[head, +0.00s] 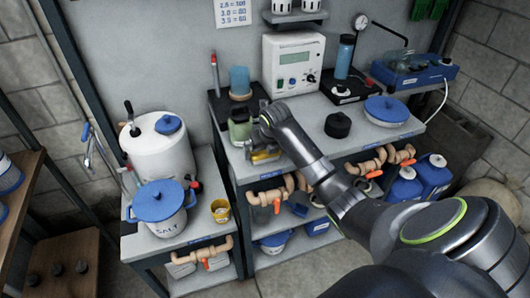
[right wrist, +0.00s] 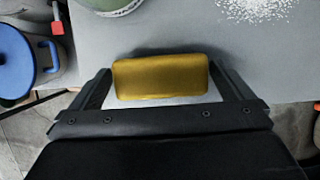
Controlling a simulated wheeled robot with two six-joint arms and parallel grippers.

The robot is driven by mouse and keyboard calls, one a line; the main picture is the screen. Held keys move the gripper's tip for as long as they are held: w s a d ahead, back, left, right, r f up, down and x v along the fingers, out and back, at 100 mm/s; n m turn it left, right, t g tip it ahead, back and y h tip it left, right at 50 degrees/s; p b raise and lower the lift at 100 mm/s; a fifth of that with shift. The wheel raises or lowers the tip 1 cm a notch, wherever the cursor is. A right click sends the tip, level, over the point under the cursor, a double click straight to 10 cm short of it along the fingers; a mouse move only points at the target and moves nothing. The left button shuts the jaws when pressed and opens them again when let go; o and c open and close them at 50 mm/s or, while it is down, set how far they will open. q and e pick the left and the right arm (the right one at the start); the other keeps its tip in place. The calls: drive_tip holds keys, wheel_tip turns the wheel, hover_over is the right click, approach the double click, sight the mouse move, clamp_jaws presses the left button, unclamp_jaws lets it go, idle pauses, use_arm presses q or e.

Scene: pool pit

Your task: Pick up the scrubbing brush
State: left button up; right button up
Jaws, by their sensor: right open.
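The scrubbing brush appears as a yellow-brown block (right wrist: 160,76) on the grey bench top, near its front edge. In the head view a small yellow part of the brush (head: 265,156) shows beneath my right wrist. My right gripper (right wrist: 160,82) is open, with one finger on each side of the block and small gaps at its ends. In the head view my right gripper (head: 262,148) is small and partly hidden by its wrist. The underside of the brush and any bristles are hidden. My left gripper is not in view.
A green jar (head: 240,128) stands close behind the brush. White granules (right wrist: 255,8) lie to its right in the wrist view. A dark round pot (head: 338,125) and a blue-lidded tub (head: 386,109) stand further right. A blue-lidded salt bucket (head: 161,205) stands lower left.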

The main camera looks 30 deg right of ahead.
drive_tip(key=shift+w+f, duration=0.2)
drive_tip(key=shift+f, duration=0.25)
drive_tip(key=c, duration=0.7)
wheel_tip(320, 180, up, 10)
drive_tip(key=shift+r+b, duration=0.1)
drive_tip(key=shift+b, duration=0.75)
drive_tip(key=o, duration=0.4)
drive_tip(key=c, duration=0.3)
